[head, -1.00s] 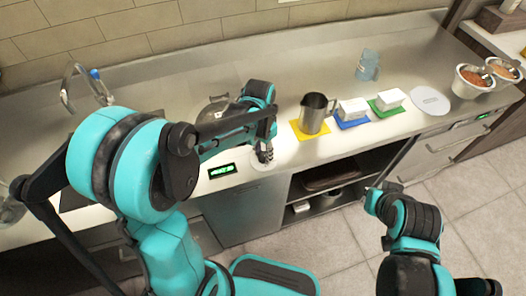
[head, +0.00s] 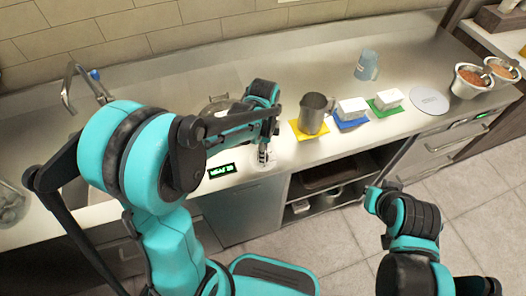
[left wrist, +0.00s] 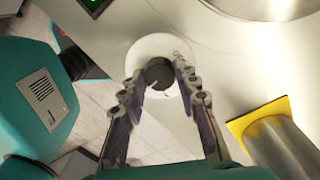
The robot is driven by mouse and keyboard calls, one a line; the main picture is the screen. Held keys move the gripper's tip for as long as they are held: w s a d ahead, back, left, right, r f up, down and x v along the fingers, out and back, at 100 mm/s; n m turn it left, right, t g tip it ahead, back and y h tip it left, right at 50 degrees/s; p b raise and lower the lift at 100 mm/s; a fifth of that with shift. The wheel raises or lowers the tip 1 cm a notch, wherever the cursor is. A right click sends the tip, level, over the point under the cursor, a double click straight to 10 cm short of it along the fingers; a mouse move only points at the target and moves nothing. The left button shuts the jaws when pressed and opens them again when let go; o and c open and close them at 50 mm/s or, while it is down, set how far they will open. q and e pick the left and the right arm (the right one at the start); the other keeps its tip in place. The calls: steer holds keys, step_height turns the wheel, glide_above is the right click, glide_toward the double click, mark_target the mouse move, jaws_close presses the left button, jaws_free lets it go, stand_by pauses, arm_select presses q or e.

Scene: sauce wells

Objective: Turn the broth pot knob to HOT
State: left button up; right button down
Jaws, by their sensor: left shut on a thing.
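The broth pot knob (left wrist: 158,73) is dark and round, on a white dial disc (left wrist: 142,52) with faint lettering at its upper right. In the left wrist view the left gripper's fingers (left wrist: 159,76) lie on both sides of the knob, shut on it. In the head view my left gripper (head: 263,155) is down at the white disc (head: 264,163) near the counter's front edge; the knob is hidden there. A metal pot (head: 214,105) stands behind my left forearm, partly covered. A green-lit display (head: 221,171) is left of the disc; I cannot read it. My right gripper is not visible.
A metal pitcher (head: 313,113) stands on a yellow mat (head: 296,130), close right of my left gripper. White blocks sit on a blue mat (head: 351,123) and a green mat (head: 376,107). A blue jug (head: 366,65) stands behind. Two sauce wells (head: 468,82) are far right.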

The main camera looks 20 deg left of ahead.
arm_select(q)
steer(key=shift+m, duration=0.9)
steer(key=o, duration=1.2)
steer(key=shift+c, duration=0.2)
step_height(320, 180, up, 12)
steer(key=shift+w, duration=0.35)
